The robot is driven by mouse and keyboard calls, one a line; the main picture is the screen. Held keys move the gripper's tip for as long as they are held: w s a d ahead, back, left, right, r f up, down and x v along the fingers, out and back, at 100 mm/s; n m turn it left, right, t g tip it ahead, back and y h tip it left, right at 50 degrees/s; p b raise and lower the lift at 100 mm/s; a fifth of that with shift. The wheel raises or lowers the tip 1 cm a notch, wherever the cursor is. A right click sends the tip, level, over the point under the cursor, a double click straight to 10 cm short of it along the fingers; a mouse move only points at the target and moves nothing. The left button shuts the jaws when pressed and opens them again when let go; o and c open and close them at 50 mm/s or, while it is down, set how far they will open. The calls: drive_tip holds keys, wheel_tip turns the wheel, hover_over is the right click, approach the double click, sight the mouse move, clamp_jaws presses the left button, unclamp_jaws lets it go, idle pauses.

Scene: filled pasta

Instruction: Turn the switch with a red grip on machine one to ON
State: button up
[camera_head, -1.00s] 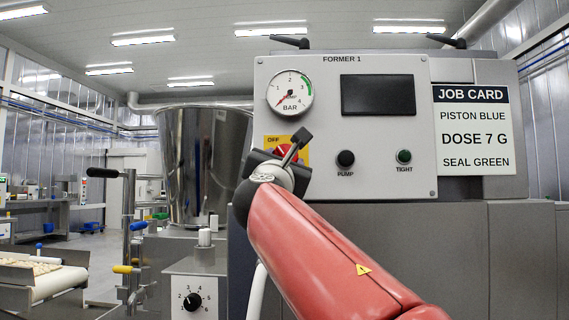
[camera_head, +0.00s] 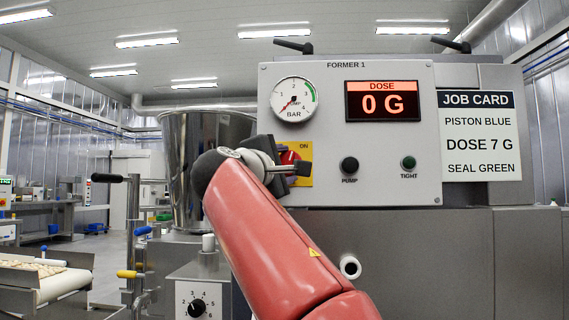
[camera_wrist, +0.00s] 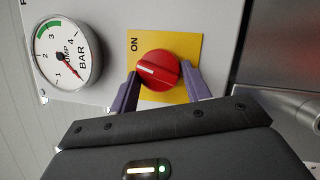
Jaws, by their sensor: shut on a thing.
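The red switch grip (camera_wrist: 158,70) sits on a yellow plate (camera_wrist: 182,46) on the front panel of the machine labelled FORMER 1. The display (camera_head: 383,101) is lit and reads DOSE 0 G.
A pressure gauge (camera_head: 294,99) is above the switch. PUMP (camera_head: 349,164) and TIGHT (camera_head: 409,162) buttons are to its right. A job card (camera_head: 479,136) is at the right edge. A numbered dial (camera_head: 197,307) is lower left, below a steel hopper (camera_head: 185,160).

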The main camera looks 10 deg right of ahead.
drive_tip(key=m, duration=0.2)
drive_tip(key=m+g, duration=0.2)
drive_tip(key=m, duration=0.1)
drive_tip(key=shift+r+m+y, duration=0.25)
drive_tip(key=shift+m+y, duration=0.05)
drive_tip(key=shift+y, duration=0.1)
drive_tip(key=shift+a, duration=0.1)
drive_tip(key=o, duration=1)
drive_tip(key=shift+c, duration=0.2)
drive_tip(key=b+v, duration=0.1)
drive_tip(key=v, duration=0.6)
drive_tip(key=shift+s+a, duration=0.25)
